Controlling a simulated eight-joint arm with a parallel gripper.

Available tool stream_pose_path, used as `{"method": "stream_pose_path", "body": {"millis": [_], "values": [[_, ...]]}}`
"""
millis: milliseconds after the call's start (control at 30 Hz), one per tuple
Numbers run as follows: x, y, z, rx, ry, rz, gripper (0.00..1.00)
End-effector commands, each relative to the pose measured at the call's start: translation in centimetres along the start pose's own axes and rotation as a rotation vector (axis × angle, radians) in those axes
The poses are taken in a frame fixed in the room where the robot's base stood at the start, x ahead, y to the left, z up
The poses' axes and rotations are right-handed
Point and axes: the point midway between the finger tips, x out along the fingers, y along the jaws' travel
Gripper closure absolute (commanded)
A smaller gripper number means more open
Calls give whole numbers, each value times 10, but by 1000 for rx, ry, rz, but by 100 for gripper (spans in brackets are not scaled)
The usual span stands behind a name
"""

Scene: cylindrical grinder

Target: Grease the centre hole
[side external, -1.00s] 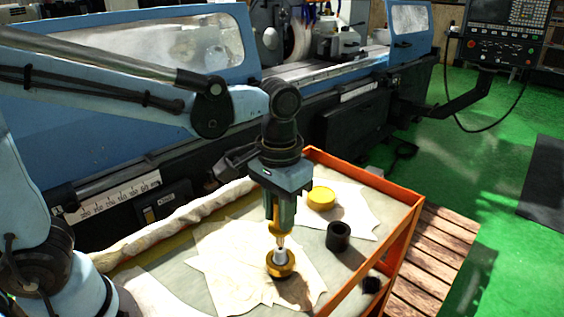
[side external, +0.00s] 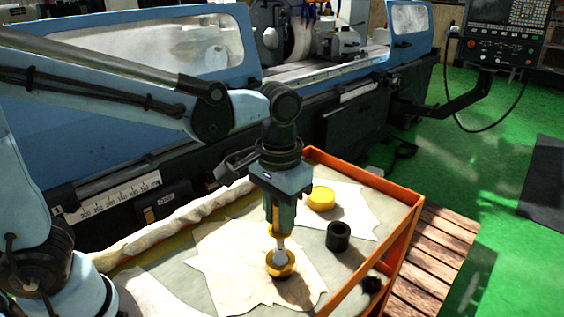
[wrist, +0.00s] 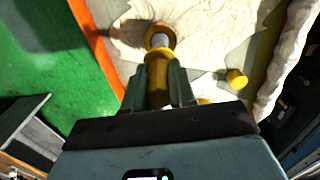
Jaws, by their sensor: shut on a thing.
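My gripper (side external: 281,222) is shut on a yellow-handled tool (side external: 274,228), held upright and pointing down. The handle (wrist: 158,75) also shows between my fingers (wrist: 170,92) in the wrist view. Below it, a round yellow piece (side external: 281,270) sits on a pale cloth. A pale grey part (side external: 281,255) stands at its middle, directly under the tool. The tool's tip meets or overlaps this part; I cannot tell whether it is inside. In the wrist view the yellow piece (wrist: 161,29) is partly behind the tool. I cannot make out a centre hole.
A yellow round lid-like piece (side external: 320,198) lies on another cloth, with a black hollow cylinder (side external: 338,236) near it. The tray has a raised orange rim (side external: 404,245) at the right. The blue grinder (side external: 120,100) stands behind.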

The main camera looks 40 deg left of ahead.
Motion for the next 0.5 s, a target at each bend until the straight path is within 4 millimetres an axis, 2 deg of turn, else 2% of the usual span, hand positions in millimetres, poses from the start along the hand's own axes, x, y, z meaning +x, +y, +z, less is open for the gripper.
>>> {"method": "stream_pose_path", "body": {"millis": [500], "values": [[6,0,0,0,0,0,100]]}}
